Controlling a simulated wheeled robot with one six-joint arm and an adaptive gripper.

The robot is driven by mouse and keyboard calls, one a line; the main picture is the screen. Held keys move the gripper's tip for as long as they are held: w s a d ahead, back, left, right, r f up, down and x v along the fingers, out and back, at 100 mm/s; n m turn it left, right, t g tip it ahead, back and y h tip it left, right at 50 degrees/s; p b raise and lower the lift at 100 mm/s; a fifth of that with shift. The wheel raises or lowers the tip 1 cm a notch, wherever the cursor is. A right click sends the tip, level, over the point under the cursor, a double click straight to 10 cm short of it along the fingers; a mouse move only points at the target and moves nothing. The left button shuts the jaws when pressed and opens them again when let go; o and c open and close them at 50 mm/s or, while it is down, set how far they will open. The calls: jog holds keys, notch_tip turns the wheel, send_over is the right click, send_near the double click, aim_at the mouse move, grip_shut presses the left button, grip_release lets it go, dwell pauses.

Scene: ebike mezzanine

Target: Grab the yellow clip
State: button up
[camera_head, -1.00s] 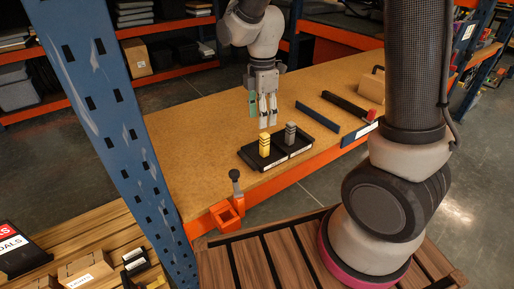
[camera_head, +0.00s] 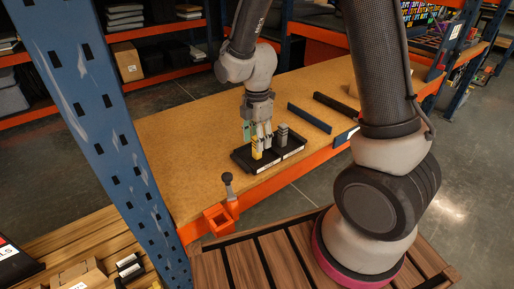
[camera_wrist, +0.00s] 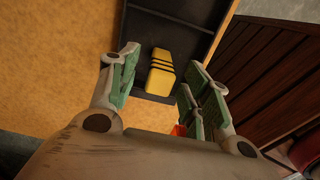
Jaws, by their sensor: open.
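The yellow clip (camera_head: 256,147) stands in the left part of a black tray (camera_head: 241,158) on the workbench. In the wrist view the yellow clip (camera_wrist: 160,72) has dark bands and lies between the two green-padded fingers of my gripper (camera_wrist: 155,86). The fingers are spread apart, with a gap showing on both sides of the clip. In the head view my gripper (camera_head: 258,140) is low over the tray and partly covers the clip. Whether a finger touches the clip cannot be told.
A grey clip (camera_head: 283,135) stands in the tray's right part. Dark bars (camera_head: 309,118) lie on the bench (camera_head: 190,140) behind it. An orange holder with a dark-knobbed lever (camera_head: 220,218) is at the bench's front edge. A blue upright (camera_head: 100,110) stands at left.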

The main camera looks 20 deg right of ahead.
grip_shut()
